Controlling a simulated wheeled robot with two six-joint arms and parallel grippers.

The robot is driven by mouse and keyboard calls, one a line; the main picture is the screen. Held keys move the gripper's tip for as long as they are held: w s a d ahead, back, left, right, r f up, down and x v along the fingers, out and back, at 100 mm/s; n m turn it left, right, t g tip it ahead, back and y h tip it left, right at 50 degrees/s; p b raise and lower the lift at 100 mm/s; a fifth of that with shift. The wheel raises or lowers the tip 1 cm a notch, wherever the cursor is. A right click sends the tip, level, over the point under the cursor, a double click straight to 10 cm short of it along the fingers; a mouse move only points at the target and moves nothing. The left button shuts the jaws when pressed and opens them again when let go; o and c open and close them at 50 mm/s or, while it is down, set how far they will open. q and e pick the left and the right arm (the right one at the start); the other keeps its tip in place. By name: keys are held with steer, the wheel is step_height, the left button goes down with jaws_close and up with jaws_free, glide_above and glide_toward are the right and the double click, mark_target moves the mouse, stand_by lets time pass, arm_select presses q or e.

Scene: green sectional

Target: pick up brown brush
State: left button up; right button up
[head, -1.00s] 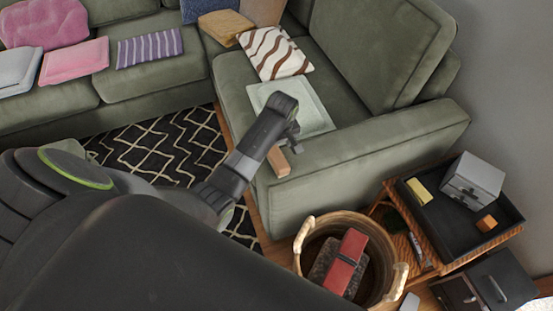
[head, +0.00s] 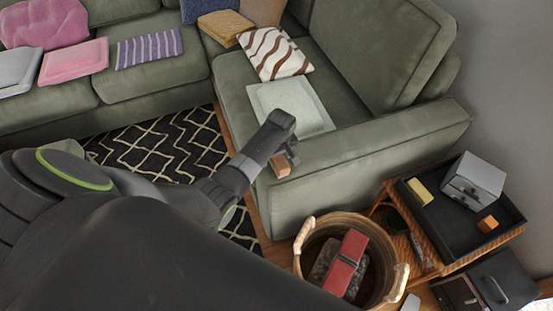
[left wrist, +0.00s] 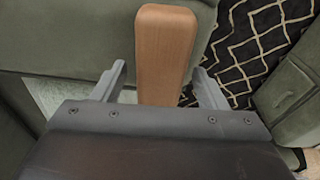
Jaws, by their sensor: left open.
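The brown brush (head: 281,166) shows as a small wooden block at the front end of the sofa seat, beside the sofa arm; my left gripper partly hides it. In the left wrist view the brush (left wrist: 166,52) is a smooth, rounded wooden piece. Its near end lies in the gap between the two fingers, and the gripper body hides the rest. My left gripper (head: 291,156) is open, with one finger (left wrist: 112,82) to the left of the brush and the other to its right. I cannot tell whether either finger touches it. My right gripper is not in view.
The sofa arm (head: 370,160) rises just right of the gripper. A pale green cushion (head: 305,103) lies behind it on the seat. A wicker basket (head: 310,236) with a red item stands in front. A black tray (head: 452,215) on a side table is at the right.

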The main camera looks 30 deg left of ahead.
arm_select(q)
steer(key=c, duration=1.1)
step_height(320, 180, up, 10)
steer(key=shift+r+p, duration=0.1)
steer(key=shift+p, duration=0.3)
steer(key=o, duration=0.4)
steer(key=shift+c, duration=1.4)
steer(key=shift+a, duration=0.1)
